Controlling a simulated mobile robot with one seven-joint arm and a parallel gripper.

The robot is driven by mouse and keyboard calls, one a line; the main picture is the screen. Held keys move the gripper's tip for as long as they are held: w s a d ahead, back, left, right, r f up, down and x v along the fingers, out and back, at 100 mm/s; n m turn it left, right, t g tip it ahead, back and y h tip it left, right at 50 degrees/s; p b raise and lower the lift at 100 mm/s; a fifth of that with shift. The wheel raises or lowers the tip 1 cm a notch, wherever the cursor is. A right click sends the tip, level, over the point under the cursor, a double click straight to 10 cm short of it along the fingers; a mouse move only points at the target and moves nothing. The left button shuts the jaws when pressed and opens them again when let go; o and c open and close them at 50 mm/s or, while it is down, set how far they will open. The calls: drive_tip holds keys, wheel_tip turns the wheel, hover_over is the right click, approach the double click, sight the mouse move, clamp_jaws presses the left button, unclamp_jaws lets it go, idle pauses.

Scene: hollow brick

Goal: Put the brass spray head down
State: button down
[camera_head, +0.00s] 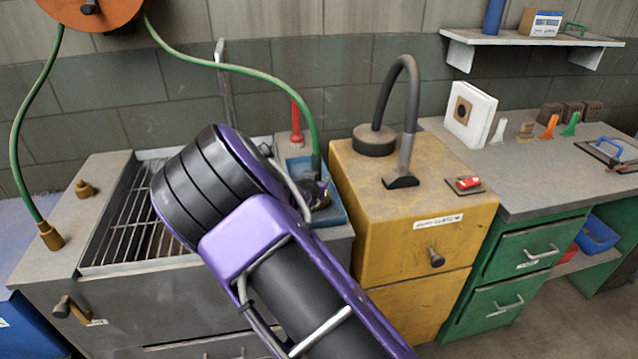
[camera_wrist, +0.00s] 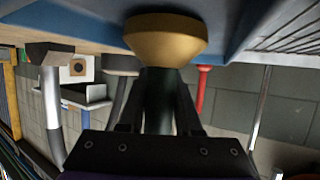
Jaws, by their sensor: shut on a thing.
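The brass spray head (camera_wrist: 165,40) shows in the wrist view as a wide gold cone on a dark stem. My gripper (camera_wrist: 157,85) is shut on that stem, with one finger on each side. In the head view my gripper (camera_head: 316,190) is at the blue tray (camera_head: 335,212), largely hidden behind my arm, and the spray head cannot be made out there. The green hose (camera_head: 245,70) runs from the orange reel (camera_head: 92,8) down to my gripper. The cone is close to the blue tray surface; I cannot tell whether it touches.
A metal grate (camera_head: 130,225) lies left of the tray. A red upright tool (camera_head: 296,122) stands behind it. A yellow cabinet (camera_head: 400,235) with a black bent hose (camera_head: 408,100) stands right. A brass fitting (camera_head: 50,236) ends the hose's left run.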

drive_tip(key=shift+f, duration=0.15)
drive_tip(key=shift+f, duration=0.15)
drive_tip(key=c, duration=0.6)
unclamp_jaws()
drive_tip(key=shift+r, duration=0.2)
drive_tip(key=p+v, duration=0.1)
drive_tip(key=v, duration=1.1)
drive_tip(key=shift+f, duration=0.1)
